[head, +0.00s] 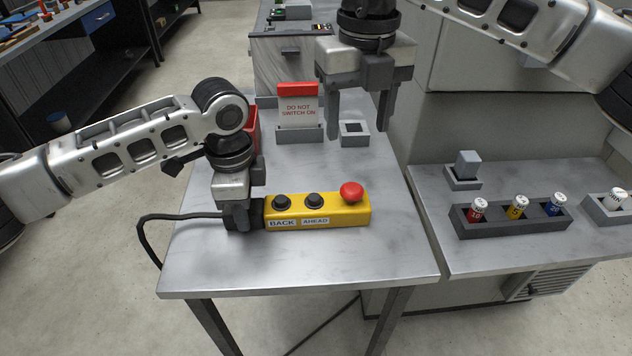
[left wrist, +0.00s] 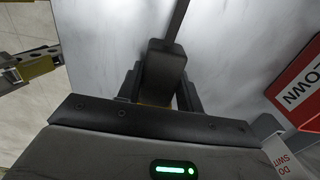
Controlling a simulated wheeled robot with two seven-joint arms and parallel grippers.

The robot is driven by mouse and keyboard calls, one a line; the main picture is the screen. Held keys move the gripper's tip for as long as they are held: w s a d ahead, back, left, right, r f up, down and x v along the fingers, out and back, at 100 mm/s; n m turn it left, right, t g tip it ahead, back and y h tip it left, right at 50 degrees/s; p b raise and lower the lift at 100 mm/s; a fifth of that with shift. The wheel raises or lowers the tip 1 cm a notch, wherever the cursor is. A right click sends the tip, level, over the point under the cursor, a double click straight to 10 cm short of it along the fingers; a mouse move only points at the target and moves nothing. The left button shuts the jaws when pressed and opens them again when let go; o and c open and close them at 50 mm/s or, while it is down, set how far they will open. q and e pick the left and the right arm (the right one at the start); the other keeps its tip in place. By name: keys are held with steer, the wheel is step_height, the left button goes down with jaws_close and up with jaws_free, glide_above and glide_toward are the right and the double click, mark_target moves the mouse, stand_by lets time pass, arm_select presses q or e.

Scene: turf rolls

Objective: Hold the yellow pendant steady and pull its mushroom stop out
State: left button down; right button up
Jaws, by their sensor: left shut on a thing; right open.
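The yellow pendant (head: 335,217) lies on the grey metal table, with two black buttons labelled BACK and AHEAD and a red mushroom stop (head: 351,192) at its right end. My left gripper (head: 243,222) is shut on the pendant's left end, where the black cable (head: 170,216) leaves it. In the left wrist view the fingers (left wrist: 160,95) close around a dark end piece; most of the yellow body is hidden. My right gripper (head: 358,115) is open and empty, above the back of the table, behind and above the mushroom stop. Whether the stop is in or out I cannot tell.
A DO NOT SWITCH ON sign (head: 299,112) and a small grey square holder (head: 354,133) stand at the table's back. A rack (head: 510,216) of coloured fuses stands on the right table. The front table surface is clear.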

mark_target(353, 187)
step_height(353, 187, down, 12)
steer(key=shift+d+r, duration=0.1)
steer(key=shift+r, duration=0.05)
stand_by(0.4)
